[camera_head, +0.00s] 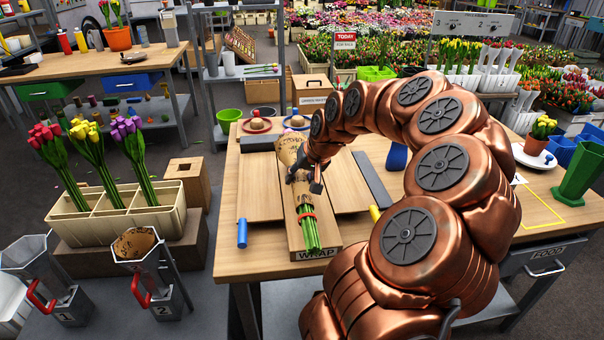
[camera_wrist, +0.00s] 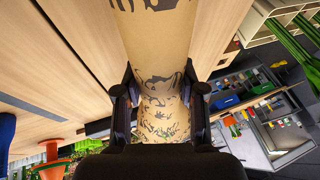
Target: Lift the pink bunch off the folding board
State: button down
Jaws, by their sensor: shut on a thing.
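A wrapped bunch (camera_head: 291,148) lies lengthwise over the middle of the wooden folding board (camera_head: 258,195). It has printed brown paper, a red band and green stems toward the near end marked WRAP. Its flower heads are hidden, so I cannot see their colour. My gripper (camera_head: 303,177) is shut on the paper wrap from above. In the wrist view, my fingers (camera_wrist: 160,98) stand on either side of the printed paper (camera_wrist: 155,40). I cannot tell whether the bunch touches the board or is slightly above it.
A cream bin (camera_head: 115,222) with red, yellow and purple tulips stands at left. A yellow outline (camera_head: 540,217) and a green vase (camera_head: 580,172) are on the table's right. My arm covers the middle right.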

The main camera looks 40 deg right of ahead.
jog(key=s+a, duration=0.1)
jog(key=a, duration=0.1)
jog(key=s+a+b, duration=0.1)
jog(key=s+a, duration=0.1)
jog(key=a, duration=0.1)
jog(key=s+a, duration=0.2)
jog(key=shift+a+r, duration=0.2)
jog(key=shift+r, duration=0.2)
